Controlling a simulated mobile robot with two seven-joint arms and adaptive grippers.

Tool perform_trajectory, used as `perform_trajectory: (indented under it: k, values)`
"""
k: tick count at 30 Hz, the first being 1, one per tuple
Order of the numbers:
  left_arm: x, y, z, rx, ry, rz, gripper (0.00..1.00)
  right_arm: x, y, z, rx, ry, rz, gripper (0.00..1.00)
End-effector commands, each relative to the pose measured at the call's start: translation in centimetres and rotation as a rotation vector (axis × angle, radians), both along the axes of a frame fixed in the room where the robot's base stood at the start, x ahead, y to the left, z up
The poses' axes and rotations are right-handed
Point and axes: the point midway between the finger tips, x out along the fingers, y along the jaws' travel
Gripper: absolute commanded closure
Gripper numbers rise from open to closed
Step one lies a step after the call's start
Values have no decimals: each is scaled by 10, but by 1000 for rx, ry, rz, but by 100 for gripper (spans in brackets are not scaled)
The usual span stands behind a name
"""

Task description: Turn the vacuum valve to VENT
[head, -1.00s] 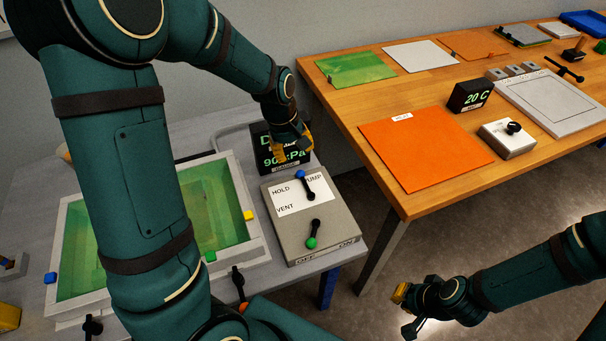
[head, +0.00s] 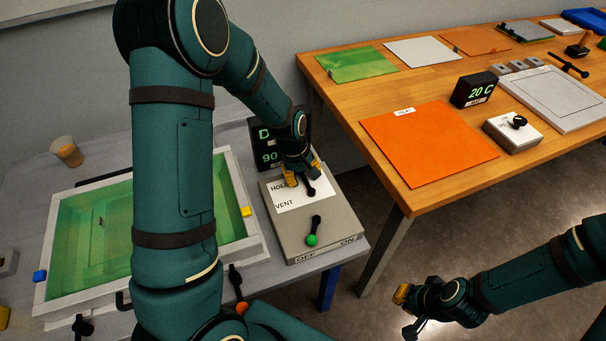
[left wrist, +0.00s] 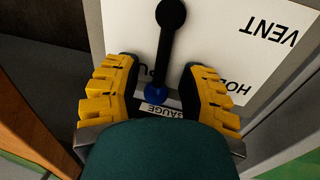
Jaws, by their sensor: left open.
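The vacuum valve is a black lever with a blue tip (left wrist: 163,55) on a white label plate (head: 290,197) of a grey control box (head: 335,222). HOLD and VENT show on the plate; the third word is mostly covered. In the left wrist view the blue tip lies between the two yellow fingers, with room on both sides. My left gripper (head: 302,176) is open at the lever's far end in the head view, hiding the blue tip. My right gripper (head: 404,307) is over the floor at the lower right; its jaws are too small to judge.
A second lever with a green knob (head: 312,239) sits nearer the front by OFF and ON. A dark gauge display (head: 266,155) stands behind the box. A green resin bath (head: 105,225) lies left, partly behind my left arm. A wooden table (head: 390,195) stands right.

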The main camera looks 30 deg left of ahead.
Motion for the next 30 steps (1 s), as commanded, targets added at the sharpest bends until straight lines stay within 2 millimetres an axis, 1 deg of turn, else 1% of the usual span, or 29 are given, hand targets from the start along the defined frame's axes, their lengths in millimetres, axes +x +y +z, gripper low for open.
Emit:
perform_trajectory:
  k: [4, 5, 6, 8, 9, 24, 30]
  values:
    - [0, 0, 0, 0, 0, 0, 59, 0, 0, 0, 0, 0, 0, 100]
    - [0, 0, 0, 0, 0, 0, 63, 0, 0, 0, 0, 0, 0, 100]
    - [0, 0, 0, 0, 0, 0, 77, 0, 0, 0, 0, 0, 0, 100]
    - [0, 0, 0, 0, 0, 0, 98, 0, 0, 0, 0, 0, 0, 100]
    - [0, 0, 0, 0, 0, 0, 100, 0, 0, 0, 0, 0, 0, 100]
    - [-1, -1, -1, 0, 4, 2, 100, 0, 0, 0, 0, 0, 0, 100]
    - [3, -3, -2, 1, 6, 17, 100, 0, 0, 2, 0, 1, 0, 100]
